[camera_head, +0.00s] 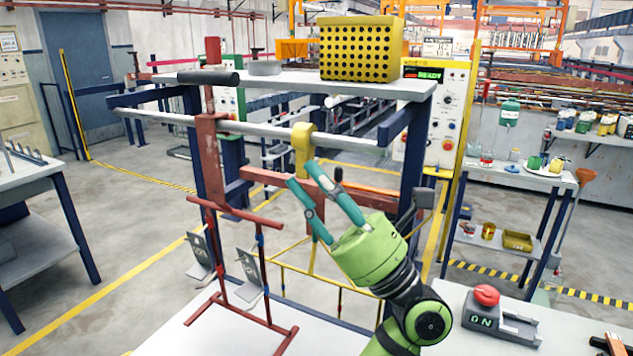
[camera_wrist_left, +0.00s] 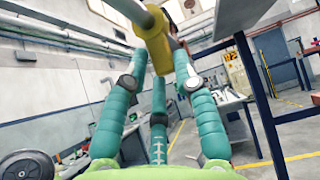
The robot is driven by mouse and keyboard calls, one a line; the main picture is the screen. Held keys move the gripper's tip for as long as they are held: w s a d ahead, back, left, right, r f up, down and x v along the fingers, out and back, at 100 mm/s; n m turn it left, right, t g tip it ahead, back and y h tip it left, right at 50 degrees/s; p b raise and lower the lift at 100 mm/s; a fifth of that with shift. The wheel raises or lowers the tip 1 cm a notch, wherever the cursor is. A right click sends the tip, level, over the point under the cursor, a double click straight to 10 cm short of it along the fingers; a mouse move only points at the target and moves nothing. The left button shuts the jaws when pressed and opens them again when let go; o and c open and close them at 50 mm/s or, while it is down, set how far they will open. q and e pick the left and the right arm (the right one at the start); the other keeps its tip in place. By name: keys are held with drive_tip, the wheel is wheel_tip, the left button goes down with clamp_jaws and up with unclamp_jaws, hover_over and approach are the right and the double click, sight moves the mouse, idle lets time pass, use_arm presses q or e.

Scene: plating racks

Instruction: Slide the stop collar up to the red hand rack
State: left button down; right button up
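The yellow stop collar (camera_head: 302,140) sits around the pale horizontal rail, its tab hanging down. The red hand rack (camera_head: 211,165) hangs on the same rail, left of the collar, with bare rail between them. Its red frame (camera_head: 263,268) hangs below. My left gripper (camera_head: 302,174) has teal fingers spread open at the collar's lower end, coming from the lower right. In the left wrist view the collar (camera_wrist_left: 158,48) shows between and beyond the fingertips (camera_wrist_left: 163,62); whether they touch it I cannot tell. My right gripper is not in view.
A shelf (camera_head: 290,84) above the rail bears a yellow perforated box (camera_head: 360,50) and a dark cylinder (camera_head: 208,77). A thin yellow frame (camera_head: 310,272) hangs below. A control box with a red button (camera_head: 487,295) stands on the table at lower right.

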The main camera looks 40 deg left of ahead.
use_arm(q)
drive_tip(key=shift+a+t, duration=0.3)
drive_tip(key=shift+a, duration=0.05)
drive_tip(key=s+a+b, duration=0.2)
drive_tip(key=a, duration=0.4)
drive_tip(key=shift+a+r, duration=0.15)
drive_tip(key=shift+a, duration=0.25)
drive_tip(key=c, duration=1.2)
unclamp_jaws()
drive_tip(key=shift+o, duration=0.2)
drive_tip(key=v, duration=1.2)
drive_tip(key=shift+w+f, duration=0.25)
drive_tip(key=shift+w, duration=0.05)
